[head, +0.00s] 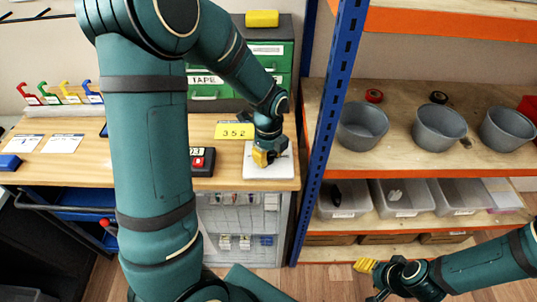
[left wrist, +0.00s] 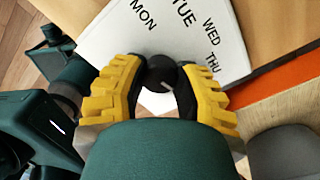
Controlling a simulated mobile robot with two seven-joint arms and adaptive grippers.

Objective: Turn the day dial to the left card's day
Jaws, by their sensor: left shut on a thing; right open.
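The day dial's white plate (head: 270,172) lies at the right end of the wooden desk. In the left wrist view the plate (left wrist: 105,45) shows MON, TUE, WED and THU around a black knob (left wrist: 161,70). A short pale mark shows on the knob; which day it points to is unclear. My left gripper (head: 266,156), with yellow fingers, is shut on the knob from above, one finger on each side (left wrist: 160,92). Two white cards, the left (head: 23,143) and the right (head: 65,143), lie at the desk's left; their print is too small to read. My right gripper (head: 372,277) is open and empty, low at the right.
A yellow sign reading 352 (head: 235,130) and a red-and-black device (head: 203,160) are left of the dial. Green drawers (head: 268,65) stand behind it. A blue post (head: 325,130) and shelves with grey bowls (head: 362,125) and bins stand close on the right.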

